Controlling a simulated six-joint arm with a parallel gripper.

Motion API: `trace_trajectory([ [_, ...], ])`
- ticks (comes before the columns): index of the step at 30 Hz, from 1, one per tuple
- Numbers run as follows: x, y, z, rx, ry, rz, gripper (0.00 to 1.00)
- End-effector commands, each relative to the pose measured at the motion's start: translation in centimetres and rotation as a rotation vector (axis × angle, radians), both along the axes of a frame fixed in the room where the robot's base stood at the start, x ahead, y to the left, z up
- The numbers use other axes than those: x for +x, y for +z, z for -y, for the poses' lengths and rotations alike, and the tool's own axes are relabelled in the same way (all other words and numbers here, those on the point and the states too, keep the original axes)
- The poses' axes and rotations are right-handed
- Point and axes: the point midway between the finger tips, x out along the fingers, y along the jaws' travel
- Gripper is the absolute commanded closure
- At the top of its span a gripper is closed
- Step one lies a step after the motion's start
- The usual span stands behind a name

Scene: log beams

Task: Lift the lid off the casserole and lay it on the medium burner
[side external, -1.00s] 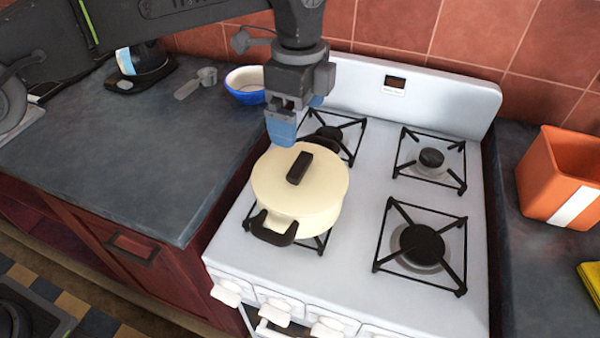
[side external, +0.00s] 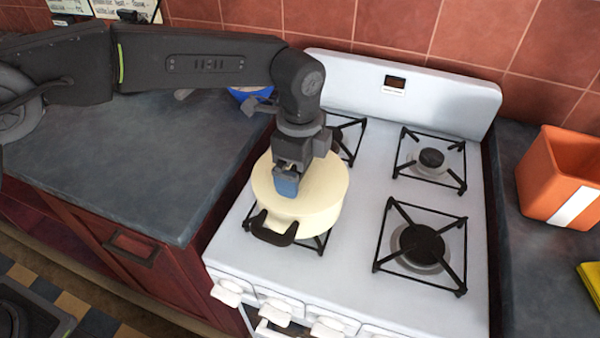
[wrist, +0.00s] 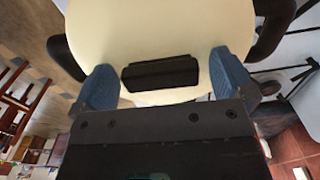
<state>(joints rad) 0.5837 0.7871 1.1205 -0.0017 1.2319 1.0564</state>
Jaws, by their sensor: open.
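The cream casserole (side external: 312,224) stands on the front left burner of the white stove. Its cream lid (side external: 328,184) is on it. The lid's dark bar handle (wrist: 160,73) shows in the wrist view between my two blue fingers; in the side view my gripper hides it. My gripper (side external: 286,186) is open, pointing down over the lid, with a finger beyond each end of the handle and a gap to each. The front right burner (side external: 422,246) looks largest; the back right burner (side external: 431,158) looks smaller. The back left burner (side external: 345,137) is partly hidden by my arm.
An orange bin (side external: 562,180) and a yellow item (side external: 591,275) are on the right counter. A blue bowl (side external: 250,93) is partly hidden behind my arm on the left counter. Black grates stand up around the burners. The back and right burners look empty.

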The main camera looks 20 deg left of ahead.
Motion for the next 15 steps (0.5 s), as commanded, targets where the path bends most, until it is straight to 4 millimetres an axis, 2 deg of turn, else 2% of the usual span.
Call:
trace_trajectory([
  [3, 0.01, 0.03, 0.0, 0.0, 0.0, 0.0, 0.0],
  [15, 0.01, 0.07, 0.0, 0.0, 0.0, 0.0, 0.38],
])
